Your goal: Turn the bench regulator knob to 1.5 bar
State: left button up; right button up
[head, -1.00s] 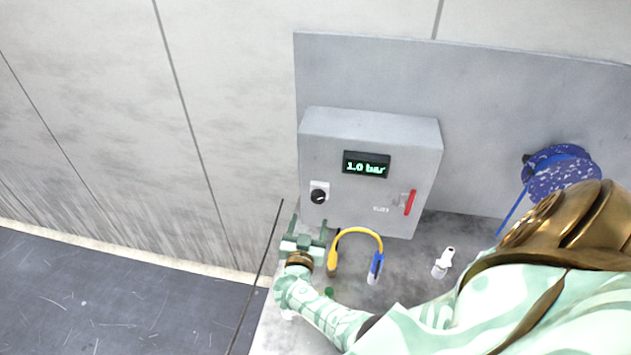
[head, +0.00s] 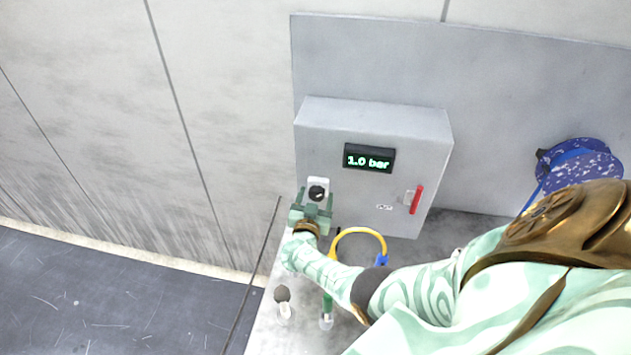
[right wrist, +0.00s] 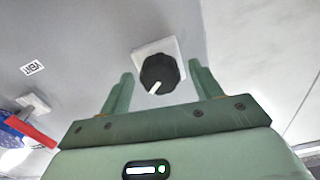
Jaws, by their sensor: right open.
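The regulator is a grey box (head: 330,218) against the back panel. Its display (head: 369,158) reads 1.0 bar in green. The black knob (head: 318,190) with a white pointer mark sits on a white plate at the lower left of the box face. My right gripper (head: 316,197) is open, its two green fingers pointing at the knob, one to each side of it. In the right wrist view the knob (right wrist: 158,74) shows between and just beyond the open fingertips (right wrist: 160,70), with no contact visible. My left gripper is not in view.
A red handle (head: 416,199) is on the right of the box face. Small bottle-like items (head: 284,303) stand near the front. A blue speckled reel (head: 580,162) hangs at the right.

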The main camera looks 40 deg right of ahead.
jog(key=shift+r, duration=0.15)
jog(key=shift+c, duration=0.3)
jog(key=c, duration=0.9)
jog(key=shift+s+m, duration=0.1)
jog(key=shift+m, duration=0.3)
jog(key=m, duration=0.2)
jog(key=shift+m+b, duration=0.4)
jog(key=m+b, duration=0.1)
jog(key=m, duration=0.4)
jog(key=shift+f, duration=0.2)
jog(key=m+b, duration=0.2)
jog(key=m, duration=0.3)
jog(key=m+b, duration=0.1)
jog(key=m, duration=0.3)
jog(key=shift+m, duration=0.3)
